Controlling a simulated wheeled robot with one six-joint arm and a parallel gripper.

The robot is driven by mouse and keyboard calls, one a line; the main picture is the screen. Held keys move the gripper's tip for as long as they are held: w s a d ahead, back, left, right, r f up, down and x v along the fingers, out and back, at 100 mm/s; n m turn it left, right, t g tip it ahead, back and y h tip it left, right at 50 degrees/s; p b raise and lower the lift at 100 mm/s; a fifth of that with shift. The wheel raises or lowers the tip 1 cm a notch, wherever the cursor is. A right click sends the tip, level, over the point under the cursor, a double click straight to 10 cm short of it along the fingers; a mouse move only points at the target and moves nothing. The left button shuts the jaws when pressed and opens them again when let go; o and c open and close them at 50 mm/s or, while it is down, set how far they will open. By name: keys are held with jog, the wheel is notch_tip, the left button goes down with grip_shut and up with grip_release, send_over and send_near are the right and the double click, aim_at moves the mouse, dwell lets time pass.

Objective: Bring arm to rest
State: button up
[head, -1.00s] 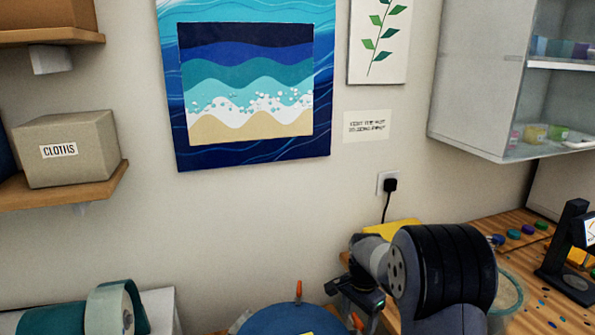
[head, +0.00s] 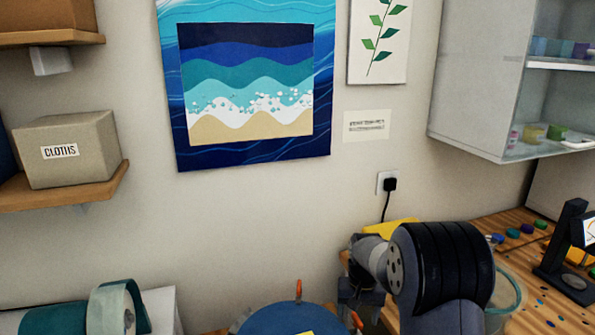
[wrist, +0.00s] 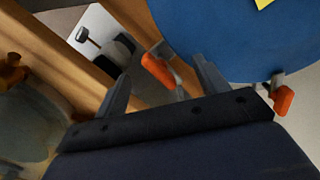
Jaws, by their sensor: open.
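My gripper (wrist: 160,95) is open in the wrist view, its two fingers spread with nothing held between them. An orange-handled clamp (wrist: 160,70) shows beyond the gap, close to the right finger; I cannot tell whether they touch. A round blue surface (wrist: 220,40) fills the top right of the wrist view, with a second orange-tipped clamp (wrist: 284,101) at its edge. In the head view my arm is folded at the lower right, and my gripper (head: 362,305) hangs beside the blue round thing (head: 290,322), its fingertips hard to make out.
A wooden bench (head: 540,300) at the right bears a clear tub (head: 508,295), several small coloured pots and a black stand (head: 567,255). A wall cabinet (head: 478,75) hangs above it. A teal roll (head: 115,308) lies at the lower left. The wall in the middle is bare below the picture.

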jog(key=n, duration=0.4)
jog(key=shift+n+p, duration=0.3)
jog(key=shift+n, duration=0.1)
jog(key=shift+r, duration=1.35)
